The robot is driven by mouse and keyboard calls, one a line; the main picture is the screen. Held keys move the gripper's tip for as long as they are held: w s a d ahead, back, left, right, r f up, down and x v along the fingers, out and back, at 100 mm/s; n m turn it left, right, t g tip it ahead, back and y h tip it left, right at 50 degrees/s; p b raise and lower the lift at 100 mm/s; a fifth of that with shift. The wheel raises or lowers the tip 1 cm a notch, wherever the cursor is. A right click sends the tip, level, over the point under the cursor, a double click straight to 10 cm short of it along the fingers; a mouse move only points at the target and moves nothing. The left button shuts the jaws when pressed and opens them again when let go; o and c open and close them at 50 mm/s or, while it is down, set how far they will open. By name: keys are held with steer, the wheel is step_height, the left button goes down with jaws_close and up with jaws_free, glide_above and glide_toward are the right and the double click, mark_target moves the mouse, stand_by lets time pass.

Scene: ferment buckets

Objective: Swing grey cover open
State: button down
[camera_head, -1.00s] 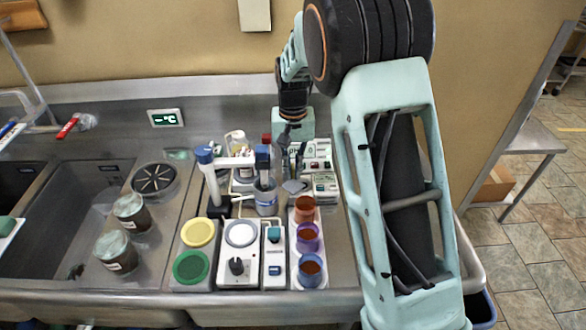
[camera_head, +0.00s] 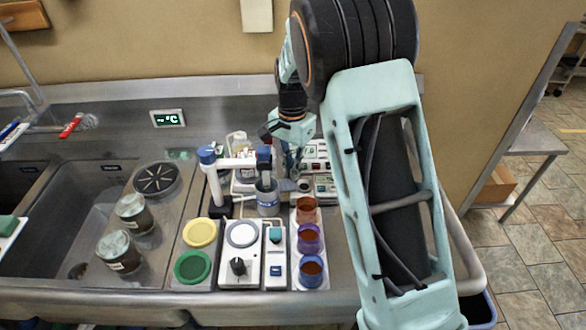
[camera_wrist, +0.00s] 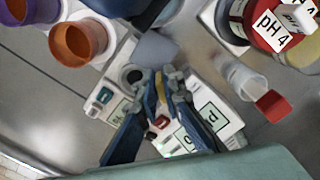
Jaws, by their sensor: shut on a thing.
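The grey cover (camera_wrist: 155,47) is a small flat plate in the wrist view, beside a dark round opening (camera_wrist: 132,75) on a pale instrument. The cover stands off the opening, which shows uncovered. My gripper (camera_wrist: 163,78) is shut on the cover's near edge, its fingertips close together. In the head view my gripper (camera_head: 292,168) is low over the instrument, and the round opening (camera_head: 304,185) shows just right of the fingertips.
Cups of orange, purple and blue (camera_head: 311,271) stand in a white rack in front. A blue-topped stand (camera_head: 208,157) and a jar (camera_head: 267,200) are to the left.

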steer(key=shift+w+m, duration=0.1)
steer(key=shift+m, duration=0.7)
steer(key=c, duration=2.1)
jaws_free()
steer(key=shift+r, duration=0.1)
step_height(320, 180, up, 12)
steer(key=shift+f, duration=0.1)
